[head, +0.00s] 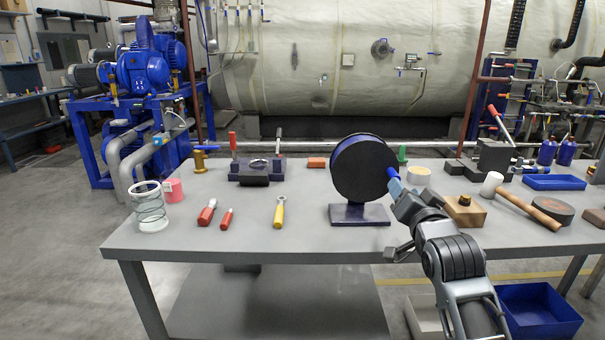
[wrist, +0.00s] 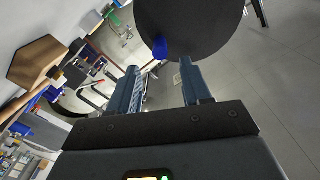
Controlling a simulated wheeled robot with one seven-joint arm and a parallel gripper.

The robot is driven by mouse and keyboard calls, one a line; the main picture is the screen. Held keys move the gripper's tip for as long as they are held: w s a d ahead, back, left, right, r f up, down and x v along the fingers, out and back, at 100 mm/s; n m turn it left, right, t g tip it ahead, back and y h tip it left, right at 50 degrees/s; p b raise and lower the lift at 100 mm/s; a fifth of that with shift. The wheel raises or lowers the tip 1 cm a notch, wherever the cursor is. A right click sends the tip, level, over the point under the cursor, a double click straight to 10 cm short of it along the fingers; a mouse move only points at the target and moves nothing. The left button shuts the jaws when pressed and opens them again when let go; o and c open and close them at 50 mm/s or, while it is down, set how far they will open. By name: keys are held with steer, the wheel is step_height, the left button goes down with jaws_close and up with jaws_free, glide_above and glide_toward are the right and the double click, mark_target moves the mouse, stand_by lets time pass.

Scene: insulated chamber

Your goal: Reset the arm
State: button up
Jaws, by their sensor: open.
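My arm reaches over the right half of the grey table (head: 290,240) in the head view. My gripper (head: 395,187) is beside the right edge of a large black disc (head: 358,168) on a dark stand (head: 360,214). In the wrist view the two jaws of my gripper (wrist: 160,85) are apart, with nothing seen between them. The disc (wrist: 195,25) is just beyond the fingertips there. A blue knob or handle (wrist: 160,47) stands at the disc's edge, ahead of the gap between the jaws. I cannot tell whether a jaw touches it.
A wooden block (head: 464,212) and a mallet (head: 525,205) lie right of my gripper. A yellow-handled tool (head: 279,213), red screwdrivers (head: 207,213) and a wire-wound cylinder (head: 150,207) are on the left. A blue bin (head: 540,312) is on the floor at right. The table's front middle is clear.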

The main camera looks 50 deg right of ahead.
steer(key=s+a+f+n+t+y, duration=0.1)
steer(key=s+a+f+n+y, duration=0.2)
steer(key=a, duration=0.5)
steer(key=s+a+f+n+t+y, duration=0.1)
steer(key=a+f+n+y, duration=0.15)
steer(key=a+f, duration=0.35)
steer(key=s+a+f+n+t+y, duration=0.15)
steer(key=a+n, duration=0.25)
steer(key=a, duration=0.5)
steer(key=s+a+n+y, duration=0.6)
steer(key=s+a, duration=0.9)
steer(key=s, duration=0.1)
steer(key=shift+s+y, duration=0.4)
stand_by(0.5)
